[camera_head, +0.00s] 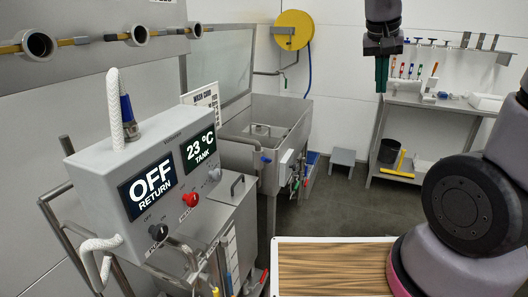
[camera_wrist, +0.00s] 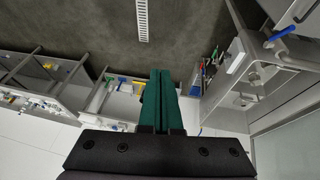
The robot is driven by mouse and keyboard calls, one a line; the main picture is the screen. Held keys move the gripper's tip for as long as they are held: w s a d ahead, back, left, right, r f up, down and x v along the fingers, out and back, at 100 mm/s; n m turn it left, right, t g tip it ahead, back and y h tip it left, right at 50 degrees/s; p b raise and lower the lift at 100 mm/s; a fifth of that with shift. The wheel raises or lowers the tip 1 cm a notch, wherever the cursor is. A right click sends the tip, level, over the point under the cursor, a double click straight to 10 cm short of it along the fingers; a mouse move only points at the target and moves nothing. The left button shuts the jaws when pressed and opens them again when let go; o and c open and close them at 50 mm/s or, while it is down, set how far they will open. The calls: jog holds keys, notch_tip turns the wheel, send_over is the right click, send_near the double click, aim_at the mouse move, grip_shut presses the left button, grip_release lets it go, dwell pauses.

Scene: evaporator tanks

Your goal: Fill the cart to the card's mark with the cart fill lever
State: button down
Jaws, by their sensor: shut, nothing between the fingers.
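The cart (camera_head: 205,225) stands at the lower left in the head view. Its grey control box (camera_head: 160,165) has one display reading "OFF RETURN" (camera_head: 151,186) and one reading "23 °C TANK" (camera_head: 198,148). A white printed card (camera_head: 204,98) stands behind the box, partly hidden and too small to read. A small blue handle (camera_head: 265,159) shows by the steel basin; a blue lever shows in the wrist view (camera_wrist: 283,33). I cannot tell which is the cart fill lever. My gripper (camera_head: 382,88) is shut and empty, raised at the upper right; its green fingers also show in the wrist view (camera_wrist: 160,75).
The steel basin (camera_head: 270,115) stands beyond the cart, with a yellow hose reel (camera_head: 294,30) above it. A workbench (camera_head: 430,104) with tools stands at the back right. A wood-topped surface (camera_head: 330,268) is in front. The floor (camera_head: 335,205) between is mostly open.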

jog(key=s+r+y, duration=0.2)
jog(key=s+r, duration=0.1)
jog(key=s, duration=0.2)
jog(key=n+t+h, duration=0.2)
jog(key=t, duration=0.2)
send_over(266, 160)
jog(key=s+a, duration=0.2)
jog(key=a, duration=0.1)
notch_tip(266, 160, down, 21)
jog(key=x, duration=0.3)
jog(key=s+f+x, duration=0.1)
jog(key=x, duration=0.6)
jog(key=shift+s+a+f, duration=0.2)
jog(key=shift+f, duration=0.4)
jog(key=shift+s+f, duration=0.25)
jog(key=shift+f, duration=0.15)
